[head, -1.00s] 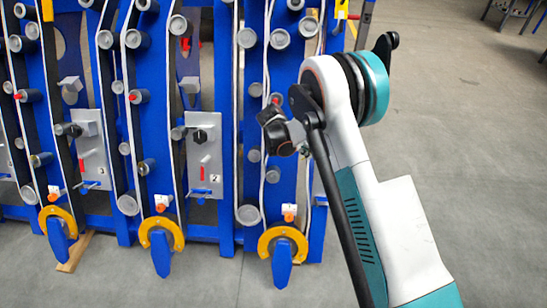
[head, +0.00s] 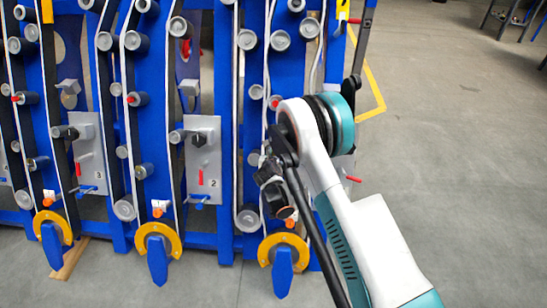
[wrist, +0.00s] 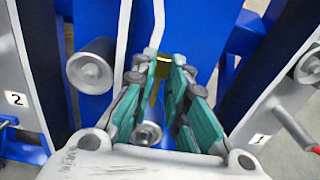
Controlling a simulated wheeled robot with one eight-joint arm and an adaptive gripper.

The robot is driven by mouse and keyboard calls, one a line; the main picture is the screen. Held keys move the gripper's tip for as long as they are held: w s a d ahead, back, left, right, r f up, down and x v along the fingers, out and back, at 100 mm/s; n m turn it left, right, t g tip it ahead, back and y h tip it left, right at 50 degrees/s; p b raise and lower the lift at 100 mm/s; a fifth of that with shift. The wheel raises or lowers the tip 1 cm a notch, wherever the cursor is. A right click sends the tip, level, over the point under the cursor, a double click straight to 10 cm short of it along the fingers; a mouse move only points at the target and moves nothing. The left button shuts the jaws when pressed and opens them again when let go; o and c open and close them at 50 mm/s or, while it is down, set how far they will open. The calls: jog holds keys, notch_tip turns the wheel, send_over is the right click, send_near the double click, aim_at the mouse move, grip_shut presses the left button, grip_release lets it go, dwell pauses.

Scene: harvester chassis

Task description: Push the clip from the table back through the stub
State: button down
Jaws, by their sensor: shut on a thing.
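My gripper (wrist: 165,75) shows its teal fingers in the wrist view, closed on a small gold-yellow clip (wrist: 163,65) at the fingertips. Only a little of the clip shows between them. In the head view my gripper (head: 271,187) is a dark shape in front of the right blue column, just above the orange part (head: 287,212) near its foot. The clip cannot be made out there. I cannot tell which part is the stub, nor whether the clip touches it. No table is in view.
Blue columns carry grey rollers (head: 248,219) and pale belts. Yellow rings (head: 283,246) sit at their feet. Grey plate 2 (head: 203,160) with a knob and red handle stands left of my gripper. In the wrist view, a roller (wrist: 91,66) stands close on the left. Open floor lies right.

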jog(key=shift+b, duration=0.4)
jog(key=shift+s+f+b, duration=0.1)
jog(key=shift+s+f, duration=0.3)
jog(key=shift+f, duration=0.3)
jog(key=shift+s+f+b, duration=0.1)
jog(key=shift+s+f, duration=0.35)
jog(key=shift+f, duration=0.2)
jog(key=shift+s+f+b, duration=0.1)
jog(key=shift+s+f, duration=0.3)
jog(key=shift+f, duration=0.3)
jog(key=shift+w+r, duration=0.5)
jog(key=shift+r, duration=0.4)
jog(key=shift+f, duration=0.15)
jog(key=shift+s+f, duration=0.45)
jog(key=shift+f, duration=0.25)
jog(key=shift+s+f, duration=0.2)
dwell(1.9)
jog(key=shift+w, duration=0.1)
dwell(1.6)
